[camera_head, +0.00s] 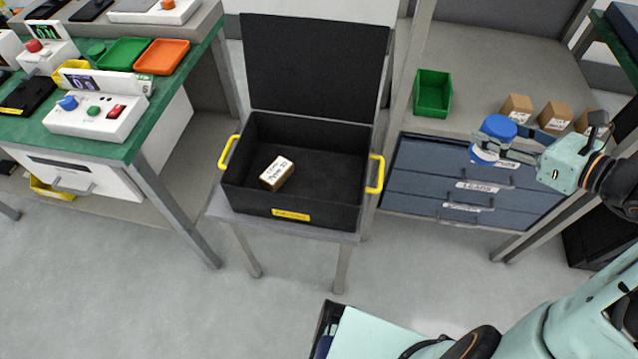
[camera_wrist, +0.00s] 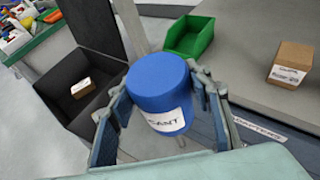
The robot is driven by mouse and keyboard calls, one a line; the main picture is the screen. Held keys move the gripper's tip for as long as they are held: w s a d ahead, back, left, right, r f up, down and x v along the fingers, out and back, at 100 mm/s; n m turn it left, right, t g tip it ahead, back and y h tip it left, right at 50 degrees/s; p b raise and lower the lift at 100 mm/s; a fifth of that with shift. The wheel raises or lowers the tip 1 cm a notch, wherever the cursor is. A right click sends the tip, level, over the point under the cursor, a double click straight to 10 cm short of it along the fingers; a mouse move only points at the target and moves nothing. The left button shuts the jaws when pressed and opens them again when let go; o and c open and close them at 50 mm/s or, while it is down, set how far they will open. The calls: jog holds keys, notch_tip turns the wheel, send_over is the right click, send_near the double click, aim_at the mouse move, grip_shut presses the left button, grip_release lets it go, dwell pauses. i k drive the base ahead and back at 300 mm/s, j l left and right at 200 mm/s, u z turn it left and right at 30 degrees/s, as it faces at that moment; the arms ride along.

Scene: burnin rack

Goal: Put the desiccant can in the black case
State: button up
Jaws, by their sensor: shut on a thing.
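The desiccant can is a blue cylinder (camera_head: 492,137) with a white label, held at the right in front of the blue drawer unit. My gripper (camera_head: 481,148) is shut on it. In the wrist view the can (camera_wrist: 160,90) sits upright between the two fingers, its label facing the camera. The black case (camera_head: 231,187) stands open on a small grey table left of the can, its lid (camera_head: 313,63) raised at the back. It has yellow handles, and a small brown labelled box (camera_head: 276,173) lies inside. The case also shows in the wrist view (camera_wrist: 60,104).
A green bin (camera_head: 433,93) and several brown boxes (camera_head: 516,107) stand on the grey bench at the right. Blue drawers (camera_head: 455,182) are below it. A green-topped bench (camera_head: 109,152) with control boxes and trays is at the left. The case's right side inside is clear.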

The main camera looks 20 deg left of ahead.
aim_at(332, 177)
jog(key=k+j+u, duration=0.2)
jog(key=j, duration=0.2)
jog(key=j+u, duration=0.25)
jog(key=j, duration=0.15)
jog(key=k+j+u, duration=0.2)
jog(key=j, duration=0.2)
jog(key=i, duration=0.1)
